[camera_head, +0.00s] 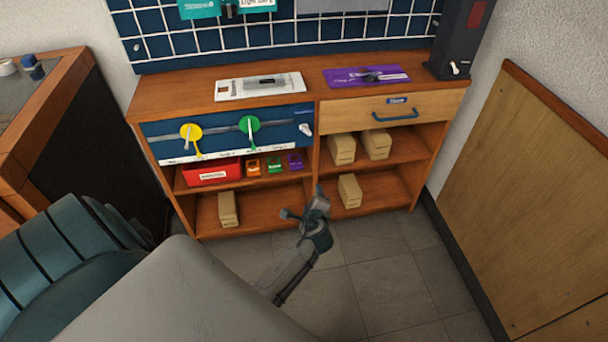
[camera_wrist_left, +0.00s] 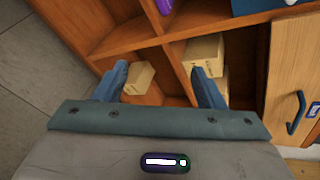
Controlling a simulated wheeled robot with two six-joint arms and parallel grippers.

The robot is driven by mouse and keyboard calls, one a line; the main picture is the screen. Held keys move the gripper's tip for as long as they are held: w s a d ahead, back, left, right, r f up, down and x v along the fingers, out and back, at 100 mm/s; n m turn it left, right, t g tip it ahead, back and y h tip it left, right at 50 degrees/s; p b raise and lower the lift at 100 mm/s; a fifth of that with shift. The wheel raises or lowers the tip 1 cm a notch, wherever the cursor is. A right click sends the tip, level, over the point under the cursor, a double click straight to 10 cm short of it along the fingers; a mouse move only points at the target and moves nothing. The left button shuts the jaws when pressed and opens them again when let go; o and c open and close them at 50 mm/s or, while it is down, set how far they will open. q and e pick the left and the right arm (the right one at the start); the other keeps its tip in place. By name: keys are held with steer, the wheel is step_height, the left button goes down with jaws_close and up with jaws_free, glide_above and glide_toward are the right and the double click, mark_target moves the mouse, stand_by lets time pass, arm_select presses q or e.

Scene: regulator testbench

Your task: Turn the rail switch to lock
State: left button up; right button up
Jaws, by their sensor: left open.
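A blue panel (camera_head: 220,135) on the front of the wooden bench carries a grey rail with a yellow disc (camera_head: 191,132) and a green disc (camera_head: 249,125), each with a lever pointing down. A small white switch (camera_head: 305,129) sits at the panel's right end. Its label is too small to read, and I cannot tell which of these parts is the rail switch. My left gripper (camera_head: 303,202) is open and empty, below the panel in front of the lower shelves. In the left wrist view its two fingers (camera_wrist_left: 160,85) stand apart, facing the shelves. My right gripper is not in view.
Cardboard boxes (camera_head: 376,145) stand on the shelves, and a red bin (camera_head: 212,172) sits beside small coloured items. A drawer with a blue handle (camera_head: 395,115) is right of the panel. A dark tower (camera_head: 465,35) stands on the benchtop. The floor in front is clear.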

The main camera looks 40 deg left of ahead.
arm_select(q)
steer(key=s+d+f+n+g+h+p, duration=0.1)
steer(key=s+f+n+g+h+p, duration=0.1)
steer(key=s+f, duration=0.5)
steer(key=shift+d+f+n+h+p, duration=0.3)
steer(key=shift+d+f+h+p, duration=0.1)
steer(key=shift+f+p, duration=0.45)
